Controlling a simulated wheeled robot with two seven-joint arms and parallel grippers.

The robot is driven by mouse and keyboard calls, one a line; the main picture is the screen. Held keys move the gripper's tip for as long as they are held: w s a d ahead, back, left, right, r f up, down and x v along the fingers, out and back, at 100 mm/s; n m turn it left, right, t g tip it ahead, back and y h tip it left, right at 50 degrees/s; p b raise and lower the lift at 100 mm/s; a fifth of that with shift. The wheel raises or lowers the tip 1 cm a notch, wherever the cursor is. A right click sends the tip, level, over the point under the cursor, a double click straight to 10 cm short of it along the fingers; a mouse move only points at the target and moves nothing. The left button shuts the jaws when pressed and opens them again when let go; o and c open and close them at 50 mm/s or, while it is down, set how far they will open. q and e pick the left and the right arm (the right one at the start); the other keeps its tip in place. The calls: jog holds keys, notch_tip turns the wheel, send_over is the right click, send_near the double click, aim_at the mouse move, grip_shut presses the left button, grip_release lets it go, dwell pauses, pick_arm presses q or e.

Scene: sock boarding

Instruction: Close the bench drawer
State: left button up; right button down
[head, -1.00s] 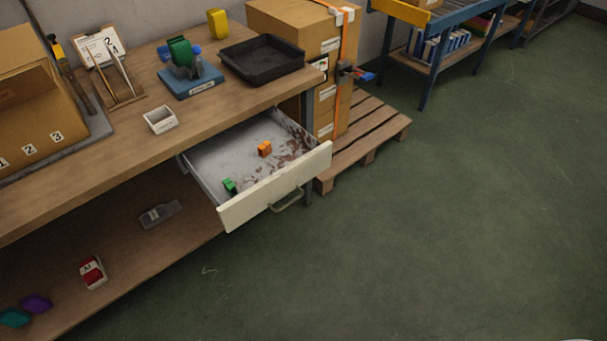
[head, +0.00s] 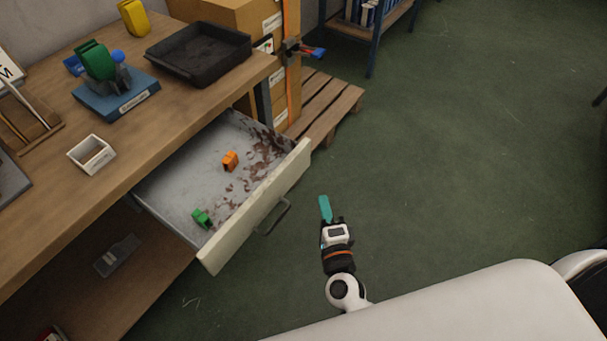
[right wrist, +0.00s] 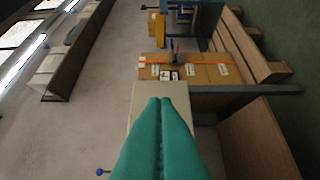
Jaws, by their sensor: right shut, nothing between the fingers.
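The bench drawer (head: 258,206) stands open, pulled out from under the wooden bench top, with a pale front panel and a grey metal handle (head: 273,216). An orange block (head: 230,161) and a green block (head: 202,218) lie inside it. My right gripper (head: 325,208), with teal fingers, is shut and empty. In the head view it is to the right of the drawer front, apart from the handle. In the right wrist view its shut fingers (right wrist: 158,130) overlap a pale panel (right wrist: 147,97), probably the drawer front. My left gripper is not in view.
The bench top (head: 150,135) holds a small white box (head: 92,154), a black tray (head: 198,54) and a blue stand (head: 115,96). Strapped cartons (head: 240,18) and a pallet (head: 333,100) are behind the drawer. Green floor to the right is clear.

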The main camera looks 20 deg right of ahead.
send_near(301, 164)
jog(key=w+d, duration=0.3)
jog(key=shift+w+a+f, duration=0.15)
jog(key=shift+w+a, duration=0.7)
jog(key=shift+w, duration=0.25)
jog(key=shift+w+a, duration=0.25)
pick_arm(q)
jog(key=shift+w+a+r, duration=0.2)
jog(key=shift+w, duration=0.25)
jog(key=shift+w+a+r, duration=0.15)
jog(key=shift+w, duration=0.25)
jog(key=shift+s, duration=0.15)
pick_arm(e)
jog(key=shift+w, duration=0.1)
